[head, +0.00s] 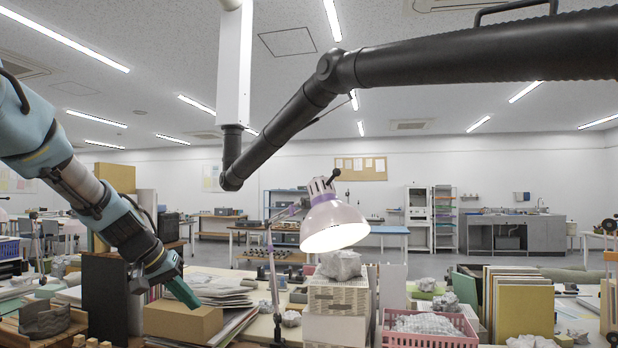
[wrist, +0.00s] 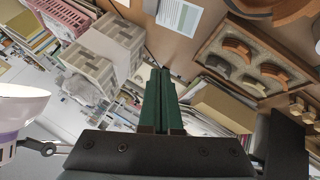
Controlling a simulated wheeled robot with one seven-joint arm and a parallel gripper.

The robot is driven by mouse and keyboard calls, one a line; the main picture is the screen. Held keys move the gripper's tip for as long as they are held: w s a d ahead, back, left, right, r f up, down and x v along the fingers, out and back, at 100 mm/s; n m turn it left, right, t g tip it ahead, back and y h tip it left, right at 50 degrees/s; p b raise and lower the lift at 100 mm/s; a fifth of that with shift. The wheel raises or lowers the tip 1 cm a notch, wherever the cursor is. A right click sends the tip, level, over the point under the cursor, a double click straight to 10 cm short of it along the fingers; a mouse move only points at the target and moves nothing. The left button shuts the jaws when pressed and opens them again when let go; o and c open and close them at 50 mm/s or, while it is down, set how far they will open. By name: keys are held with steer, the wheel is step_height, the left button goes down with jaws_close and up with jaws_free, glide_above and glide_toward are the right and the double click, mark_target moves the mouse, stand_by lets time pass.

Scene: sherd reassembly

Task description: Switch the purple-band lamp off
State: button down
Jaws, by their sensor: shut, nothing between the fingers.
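The lamp (head: 335,222) has a pale lilac shade with a purple band round its neck, and stands on a jointed arm among boxes and papers. The underside of its shade looks bright and glowing. A dark lever with a round knob (head: 336,173) sticks up from the top of its head. In the wrist view the shade (wrist: 20,108) is cut off at the left edge, with a round-ended lever (wrist: 48,149) beside it. My gripper (head: 186,297) is shut and empty, pointing down left of the lamp. Its green fingers (wrist: 160,80) lie together in the wrist view.
A tan box (head: 183,322) and paper stacks lie below my gripper. White patterned boxes (head: 338,296) and a pink basket (head: 430,334) stand right of the lamp. A thick black duct (head: 470,48) crosses above. A tray of sherds (wrist: 250,60) shows in the wrist view.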

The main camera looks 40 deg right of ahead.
steer(key=d+r+m+g+h, duration=0.25)
steer(key=d+r+h, duration=0.25)
steer(key=d+r, duration=0.8)
steer(key=d+r+m+g+h, duration=0.1)
steer(key=d+r+m+h, duration=0.1)
steer(key=r, duration=0.7)
steer(key=s+d+r+m+g+h, duration=0.1)
steer(key=d+r+m+g+h, duration=0.1)
steer(key=d+r, duration=0.3)
step_height(320, 180, up, 4)
steer(key=shift+d+f+h, duration=0.1)
steer(key=shift+d+h, duration=0.25)
steer(key=shift+h, duration=0.55)
